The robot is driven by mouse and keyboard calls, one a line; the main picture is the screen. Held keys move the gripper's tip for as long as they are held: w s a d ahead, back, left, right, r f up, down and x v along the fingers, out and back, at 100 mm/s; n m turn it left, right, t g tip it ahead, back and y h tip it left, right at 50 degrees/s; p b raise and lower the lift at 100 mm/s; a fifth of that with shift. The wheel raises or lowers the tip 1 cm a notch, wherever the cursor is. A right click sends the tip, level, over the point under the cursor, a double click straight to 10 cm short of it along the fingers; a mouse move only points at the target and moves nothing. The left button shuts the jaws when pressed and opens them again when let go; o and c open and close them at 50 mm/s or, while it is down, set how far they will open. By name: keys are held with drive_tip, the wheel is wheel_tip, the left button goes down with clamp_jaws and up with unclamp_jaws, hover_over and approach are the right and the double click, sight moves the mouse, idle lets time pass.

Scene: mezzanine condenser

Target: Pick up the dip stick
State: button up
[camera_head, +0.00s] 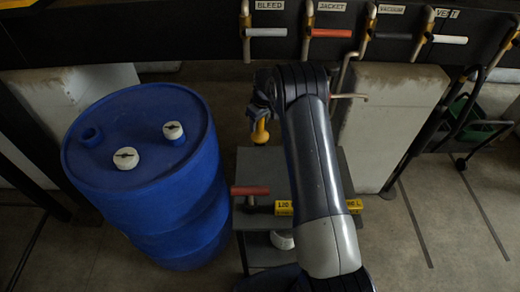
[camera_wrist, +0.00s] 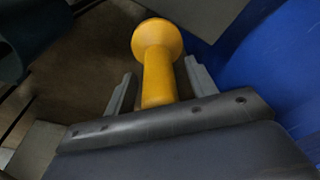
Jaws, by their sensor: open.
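A yellow handle with a round knob (camera_head: 260,132), which looks like the dip stick's grip, shows just below my gripper (camera_head: 262,108) in the head view. In the wrist view the yellow handle (camera_wrist: 158,72) stands between the two grey fingers of my gripper (camera_wrist: 162,88). The fingers are open, with a gap on both sides of the handle. The lower part of the stick is hidden, and I cannot tell what it rests in.
A blue drum (camera_head: 140,170) with two white caps stands at left. A grey cart (camera_head: 262,165) below my arm carries a red-handled item (camera_head: 250,190) and a yellow labelled bar (camera_head: 284,207). Labelled valve handles (camera_head: 332,33) line the dark beam behind.

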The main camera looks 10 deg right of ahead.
drive_tip(key=shift+c, duration=0.4)
clamp_jaws()
